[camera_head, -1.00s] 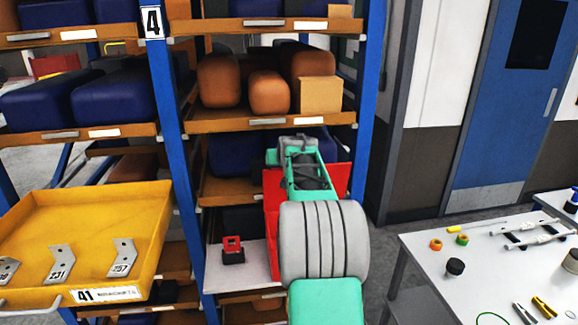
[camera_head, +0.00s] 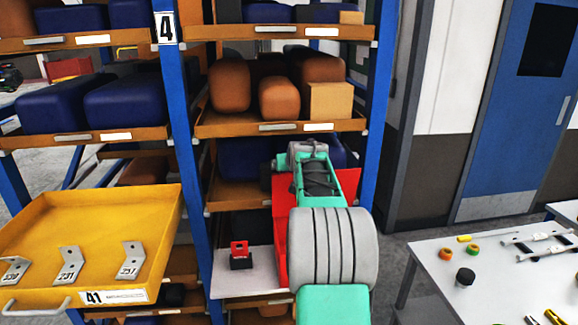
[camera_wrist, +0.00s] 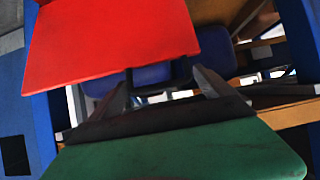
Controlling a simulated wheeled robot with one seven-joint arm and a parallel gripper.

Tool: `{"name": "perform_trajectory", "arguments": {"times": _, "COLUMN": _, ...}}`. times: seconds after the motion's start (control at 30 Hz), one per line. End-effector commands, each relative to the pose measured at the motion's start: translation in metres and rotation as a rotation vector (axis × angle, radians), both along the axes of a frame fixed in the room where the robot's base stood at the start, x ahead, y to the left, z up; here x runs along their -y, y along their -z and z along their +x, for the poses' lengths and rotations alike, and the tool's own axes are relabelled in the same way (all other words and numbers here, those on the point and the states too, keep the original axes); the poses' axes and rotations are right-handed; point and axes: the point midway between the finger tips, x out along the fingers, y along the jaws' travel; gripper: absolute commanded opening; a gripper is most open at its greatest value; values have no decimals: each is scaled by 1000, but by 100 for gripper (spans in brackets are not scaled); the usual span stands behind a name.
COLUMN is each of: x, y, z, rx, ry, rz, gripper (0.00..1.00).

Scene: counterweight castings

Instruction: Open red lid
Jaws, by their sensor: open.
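The red lid (camera_head: 345,187) shows as a flat red panel behind and to both sides of my arm in the head view, at the right end of a shelf bay. My arm hides its middle, so its hinge and exact tilt cannot be told. In the wrist view the red lid (camera_wrist: 110,45) fills the upper left as a broad flat panel. Whether a finger touches the panel cannot be told.
A small red-and-black block (camera_head: 240,256) stands on a white board (camera_head: 262,280) left of the lid. Blue rack posts (camera_head: 378,110) flank the bay. A yellow tray (camera_head: 150,235) juts out at left; a white worktable (camera_head: 440,300) with tools is at right.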

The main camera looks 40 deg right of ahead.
Motion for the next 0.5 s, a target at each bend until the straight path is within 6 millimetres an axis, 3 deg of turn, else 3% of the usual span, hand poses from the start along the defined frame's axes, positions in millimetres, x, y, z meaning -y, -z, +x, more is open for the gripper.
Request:
{"name": "perform_trajectory", "arguments": {"times": 0.13, "x": -5, "y": -6, "z": -8, "rx": 2, "ry": 1, "rz": -2, "gripper": 92}}
{"name": "perform_trajectory", "arguments": {"times": 0.5, "x": -32, "y": -38, "z": -55, "rx": 2, "ry": 1, "rz": -1, "gripper": 92}}
